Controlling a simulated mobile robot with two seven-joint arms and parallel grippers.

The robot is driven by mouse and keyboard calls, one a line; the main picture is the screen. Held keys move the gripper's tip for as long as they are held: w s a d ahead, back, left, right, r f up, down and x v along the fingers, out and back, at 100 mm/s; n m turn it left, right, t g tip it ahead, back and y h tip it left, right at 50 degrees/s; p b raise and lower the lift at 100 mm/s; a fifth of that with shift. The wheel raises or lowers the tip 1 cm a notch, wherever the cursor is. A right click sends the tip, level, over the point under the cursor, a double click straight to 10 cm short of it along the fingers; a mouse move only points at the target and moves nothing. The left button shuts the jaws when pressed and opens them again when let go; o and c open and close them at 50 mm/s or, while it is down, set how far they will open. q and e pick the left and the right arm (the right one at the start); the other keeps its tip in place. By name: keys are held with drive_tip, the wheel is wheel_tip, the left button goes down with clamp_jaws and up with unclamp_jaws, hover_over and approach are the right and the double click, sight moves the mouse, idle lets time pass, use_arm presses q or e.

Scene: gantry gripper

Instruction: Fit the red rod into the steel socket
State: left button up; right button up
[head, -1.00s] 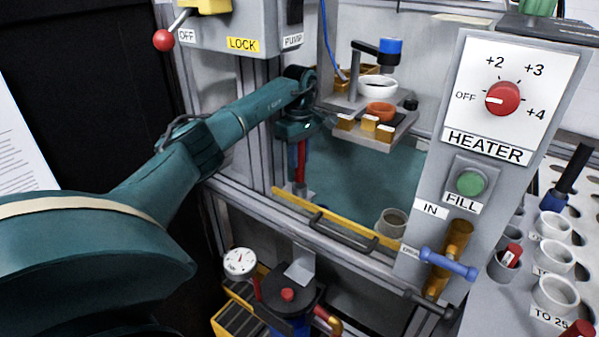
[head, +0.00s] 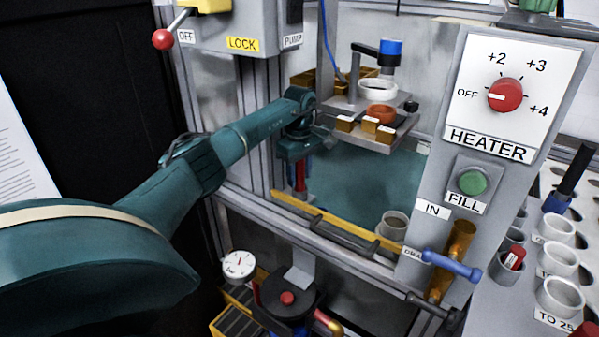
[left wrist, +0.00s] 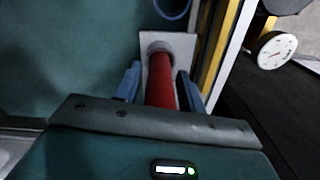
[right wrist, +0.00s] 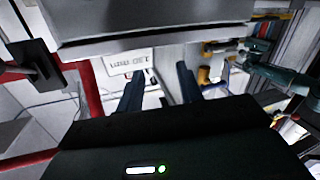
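The red rod (head: 301,176) stands upright at the left inside the machine. In the left wrist view the rod (left wrist: 161,82) rises from a grey ring on a pale plate (left wrist: 184,45). My left gripper (left wrist: 159,72) is around the rod from above, its blue fingers on either side with narrow gaps. In the head view the left gripper (head: 301,158) hides the rod's upper part. A grey open-topped cylinder (head: 391,228), which looks like the steel socket, stands to the right near the front rail. My right gripper (right wrist: 158,80) is open and empty, outside the head view.
A yellow-edged rail (head: 335,225) with a dark handle runs along the front of the bay. A shelf (head: 383,143) with small blocks and bowls juts out above. The heater panel (head: 512,60) stands at the right. Teal floor between rod and cylinder is clear.

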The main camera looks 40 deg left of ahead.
use_arm(q)
drive_tip(key=shift+o, duration=0.6)
drive_tip(key=shift+r, duration=0.1)
drive_tip(key=shift+r, duration=0.4)
use_arm(e)
drive_tip(key=shift+r, duration=0.1)
use_arm(q)
wheel_tip(320, 180, up, 7)
drive_tip(key=shift+f+p, duration=0.1)
drive_tip(key=shift+p, duration=0.95)
use_arm(e)
drive_tip(key=shift+s+d+f+m+g+h, duration=0.15)
drive_tip(key=shift+g+h, duration=0.1)
drive_tip(key=shift+g, duration=0.15)
drive_tip(key=shift+d+f+m+g+h, duration=0.15)
drive_tip(key=shift+g+h, duration=0.1)
drive_tip(key=shift+g, duration=0.15)
drive_tip(key=shift+r, duration=0.15)
